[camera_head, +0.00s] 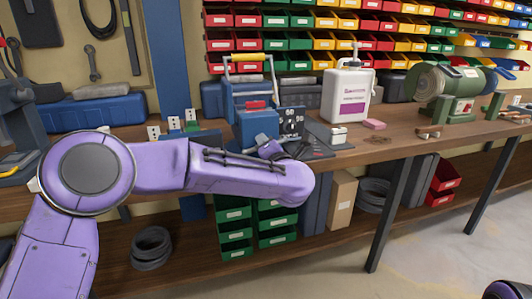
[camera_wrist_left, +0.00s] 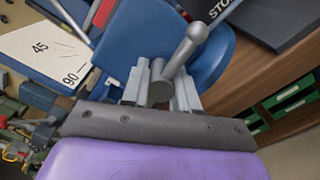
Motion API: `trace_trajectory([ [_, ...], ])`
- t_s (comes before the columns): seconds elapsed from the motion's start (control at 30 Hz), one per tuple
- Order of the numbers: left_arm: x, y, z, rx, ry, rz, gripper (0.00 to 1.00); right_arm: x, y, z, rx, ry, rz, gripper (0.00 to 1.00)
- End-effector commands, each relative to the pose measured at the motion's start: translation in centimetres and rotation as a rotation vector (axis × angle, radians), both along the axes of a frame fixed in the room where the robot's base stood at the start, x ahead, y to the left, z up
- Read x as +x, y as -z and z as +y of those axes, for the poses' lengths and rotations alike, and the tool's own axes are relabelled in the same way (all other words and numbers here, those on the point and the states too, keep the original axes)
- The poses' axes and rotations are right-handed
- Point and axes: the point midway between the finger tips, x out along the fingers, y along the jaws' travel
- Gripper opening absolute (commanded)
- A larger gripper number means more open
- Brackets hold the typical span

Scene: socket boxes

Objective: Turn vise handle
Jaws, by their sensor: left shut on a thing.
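A blue vise (camera_head: 258,124) stands near the front edge of the workbench, and its blue body (camera_wrist_left: 205,60) fills much of the left wrist view. The vise handle (camera_wrist_left: 185,52) is a grey bar with a ball end, tilted up to the right. My left gripper (camera_wrist_left: 159,92) is shut on the handle at its thick hub, with a finger on either side. In the head view my purple forearm reaches in from the left and hides most of the left gripper and the handle. My right gripper is not in view.
A white jug (camera_head: 347,97) stands behind and right of the vise, with a small white box (camera_head: 338,136) and a pink block (camera_head: 374,124) nearby. A green bench grinder (camera_head: 448,88) is farther right. Green drawers (camera_head: 236,236) are below the bench.

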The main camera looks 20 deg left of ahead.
Motion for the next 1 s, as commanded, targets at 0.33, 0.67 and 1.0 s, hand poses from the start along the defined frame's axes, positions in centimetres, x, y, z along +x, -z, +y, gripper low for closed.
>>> trace_trajectory([
  [0.33,0.09,-0.46,0.26,-0.064,-0.004,-0.052,0.0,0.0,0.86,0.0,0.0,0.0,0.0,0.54],
  [0.67,0.09,-0.52,0.26,-0.067,-0.004,-0.055,0.0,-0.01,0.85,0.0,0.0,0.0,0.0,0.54],
  [1.0,0.05,-0.26,0.1,-0.067,-0.002,-0.049,0.54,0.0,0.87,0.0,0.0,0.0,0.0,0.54],
])
